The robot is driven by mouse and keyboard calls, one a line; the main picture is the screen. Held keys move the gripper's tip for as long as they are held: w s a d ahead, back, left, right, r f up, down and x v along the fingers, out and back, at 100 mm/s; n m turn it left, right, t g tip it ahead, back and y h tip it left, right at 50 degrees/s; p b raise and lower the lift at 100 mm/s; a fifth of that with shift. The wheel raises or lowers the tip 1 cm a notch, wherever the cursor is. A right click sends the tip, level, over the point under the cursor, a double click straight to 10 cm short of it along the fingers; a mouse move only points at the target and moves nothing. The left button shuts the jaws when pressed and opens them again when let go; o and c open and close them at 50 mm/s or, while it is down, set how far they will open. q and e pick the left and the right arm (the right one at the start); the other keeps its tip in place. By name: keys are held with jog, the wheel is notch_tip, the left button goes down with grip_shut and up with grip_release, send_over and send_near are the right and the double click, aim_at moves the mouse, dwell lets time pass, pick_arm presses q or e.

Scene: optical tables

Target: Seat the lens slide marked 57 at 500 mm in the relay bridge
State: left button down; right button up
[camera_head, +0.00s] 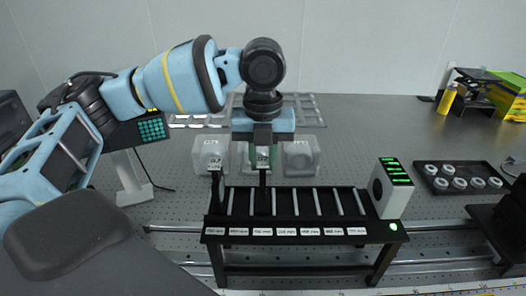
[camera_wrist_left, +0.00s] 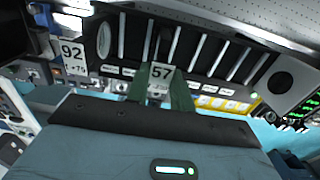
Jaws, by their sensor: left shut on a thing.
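The lens slide marked 57 (camera_wrist_left: 160,73) is between the green fingers of my left gripper (camera_wrist_left: 161,92). In the head view my left gripper (camera_head: 263,157) points straight down over the left part of the relay bridge (camera_head: 345,232), shut on the slide. The slide's dark lower part (camera_head: 263,192) overlaps the bridge's slotted top; whether it touches or hovers, I cannot tell. The bridge is a black rack with pale slot bars and several white labels along its front edge. Another slide marked 92 (camera_wrist_left: 73,52) stands upright at the bridge's left end. My right gripper is not in view.
Clear boxes (camera_head: 300,157) stand behind the bridge. A white unit with a green display (camera_head: 391,187) stands at the bridge's right end. A black tray of rings (camera_head: 459,179) lies to the right. Metal rails (camera_head: 445,226) run alongside the bridge.

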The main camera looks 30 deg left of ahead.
pick_arm(q)
jog(key=shift+f, duration=0.2)
dwell(0.7)
jog(key=c, duration=0.7)
grip_release()
jog(key=shift+r, duration=4.9)
